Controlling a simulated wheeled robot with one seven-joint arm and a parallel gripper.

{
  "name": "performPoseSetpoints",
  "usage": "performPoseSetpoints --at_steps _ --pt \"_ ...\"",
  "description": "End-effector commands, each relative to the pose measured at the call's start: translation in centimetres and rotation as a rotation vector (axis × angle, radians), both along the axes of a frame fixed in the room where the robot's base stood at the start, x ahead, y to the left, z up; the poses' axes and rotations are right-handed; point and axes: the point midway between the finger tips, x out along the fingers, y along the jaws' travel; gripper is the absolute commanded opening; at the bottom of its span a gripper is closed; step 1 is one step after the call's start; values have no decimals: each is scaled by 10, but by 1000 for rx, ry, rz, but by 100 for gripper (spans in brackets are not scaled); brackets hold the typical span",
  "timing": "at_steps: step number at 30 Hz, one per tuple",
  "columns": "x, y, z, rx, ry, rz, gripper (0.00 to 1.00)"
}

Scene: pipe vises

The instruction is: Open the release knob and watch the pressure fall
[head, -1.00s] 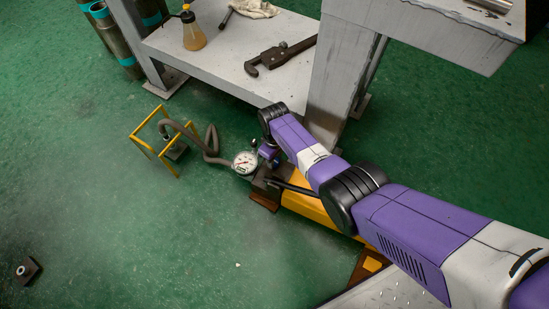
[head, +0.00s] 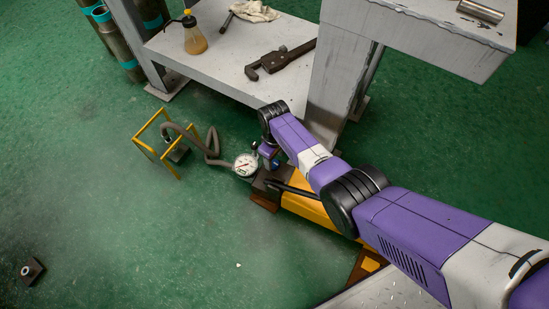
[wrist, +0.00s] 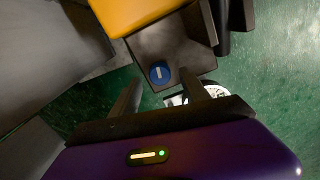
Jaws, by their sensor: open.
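The release knob (wrist: 159,72) is a blue disc with a white bar on the dark pump block (wrist: 165,45). It also shows as a small blue spot in the head view (head: 275,164). My gripper (wrist: 159,79) is open, its two dark fingers pointing at the block on either side of the knob, with no clear contact. In the head view my gripper (head: 268,150) is beside the round white pressure gauge (head: 246,164). The wrist view shows only part of the gauge (wrist: 217,91), behind a finger. The needle's reading is too small to tell.
The yellow pump body (head: 312,203) lies under my arm. A grey hose (head: 211,146) runs from the gauge to a yellow frame (head: 154,146). A grey bench (head: 240,50) with a pipe wrench (head: 278,59) stands behind. Floor at front left is mostly clear.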

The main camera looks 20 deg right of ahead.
Motion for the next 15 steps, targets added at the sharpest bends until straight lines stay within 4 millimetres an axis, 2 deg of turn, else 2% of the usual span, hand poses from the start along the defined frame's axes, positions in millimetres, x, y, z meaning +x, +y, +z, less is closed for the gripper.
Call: performPoseSetpoints --at_steps 1,6,10,15 --pt "0 0 15 0 -1 -1 54" --pt "1 0 38 0 -2 0 54" --pt "0 0 49 0 0 0 54" --pt "0 0 52 0 1 0 54"
